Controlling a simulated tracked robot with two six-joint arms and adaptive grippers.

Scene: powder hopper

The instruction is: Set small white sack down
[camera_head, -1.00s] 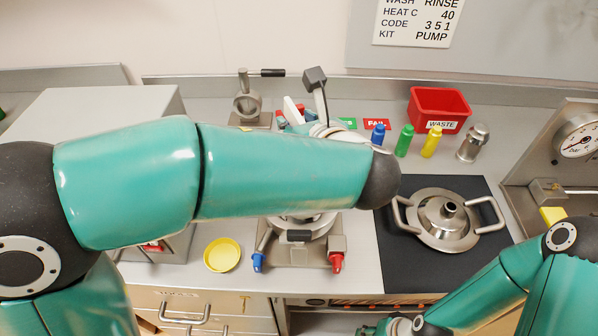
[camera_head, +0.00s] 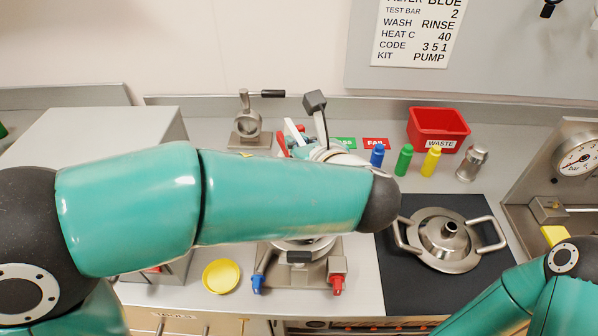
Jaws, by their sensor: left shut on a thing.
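My left arm stretches across the middle of the head view, and its forearm covers much of the bench. My left gripper (camera_head: 292,136) is beyond the forearm, over the back of the bench, mostly hidden by my own arm. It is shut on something. A narrow white piece (camera_head: 295,132) shows at the fingers; I take it for the small white sack, but its shape is largely hidden. I cannot tell whether it touches the bench. My right arm comes in at the lower right, and its gripper is out of frame.
Green and red FAIL (camera_head: 376,143) labels lie behind blue, green (camera_head: 404,160) and yellow bottles. A red WASTE bin (camera_head: 438,127) stands behind. A metal lidded vessel (camera_head: 446,240) sits on the black mat. A yellow dish (camera_head: 221,276) lies at the front; a clamp fitting (camera_head: 248,122) stands at the back.

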